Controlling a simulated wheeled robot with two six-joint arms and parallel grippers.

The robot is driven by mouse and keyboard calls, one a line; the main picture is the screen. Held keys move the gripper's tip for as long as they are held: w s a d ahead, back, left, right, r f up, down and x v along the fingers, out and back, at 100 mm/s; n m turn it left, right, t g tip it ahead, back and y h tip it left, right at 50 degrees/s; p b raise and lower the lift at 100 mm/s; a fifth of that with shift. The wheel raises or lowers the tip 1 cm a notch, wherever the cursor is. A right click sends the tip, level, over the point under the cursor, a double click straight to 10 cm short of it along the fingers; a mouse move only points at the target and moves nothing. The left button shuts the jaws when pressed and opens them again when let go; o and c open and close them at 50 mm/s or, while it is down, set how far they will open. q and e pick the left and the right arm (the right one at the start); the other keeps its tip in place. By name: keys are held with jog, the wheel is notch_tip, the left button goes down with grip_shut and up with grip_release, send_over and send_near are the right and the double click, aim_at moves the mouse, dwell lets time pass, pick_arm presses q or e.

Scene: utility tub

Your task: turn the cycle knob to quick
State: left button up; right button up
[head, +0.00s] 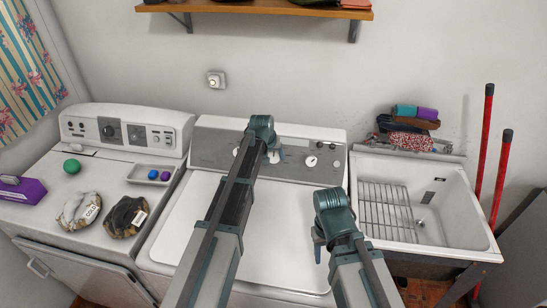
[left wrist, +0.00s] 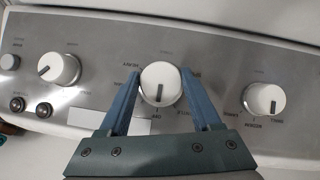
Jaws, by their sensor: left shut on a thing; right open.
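The washer's control panel (head: 212,150) carries several white knobs. In the left wrist view, the middle knob (left wrist: 160,78) has a dark pointer line aimed at the bottom of the picture, with small printed labels around it, too small to read surely. My left gripper (left wrist: 160,92) is shut on this knob, one finger on each side; it also shows in the head view (head: 273,155), where the arm partly hides the knob. My right gripper (head: 318,248) is open and empty above the washer lid, apart from the panel.
Other knobs flank the held one in the left wrist view, one at left (left wrist: 59,69) and one at right (left wrist: 263,99). The washer lid (head: 290,225) is bare. A second machine (head: 60,220) stands left, a sink tub (head: 455,215) right. A shelf (head: 250,8) hangs above.

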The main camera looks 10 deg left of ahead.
pick_arm(q)
jog(key=shift+c, duration=1.4)
jog(key=shift+d+f+m+y, duration=0.1)
jog(key=shift+d+m+y, duration=0.05)
jog(key=shift+m+y, duration=1)
pick_arm(e)
jog(key=shift+f, duration=0.1)
pick_arm(q)
jog(key=shift+s+m+t+y+b, duration=0.1)
jog(key=shift+m+t+y+b, duration=0.3)
jog(key=shift+m+y+b, duration=0.65)
pick_arm(e)
jog(key=shift+f, duration=0.7)
pick_arm(q)
jog(key=shift+m, duration=0.5)
jog(key=o, duration=1.4)
jog(key=shift+c, duration=0.2)
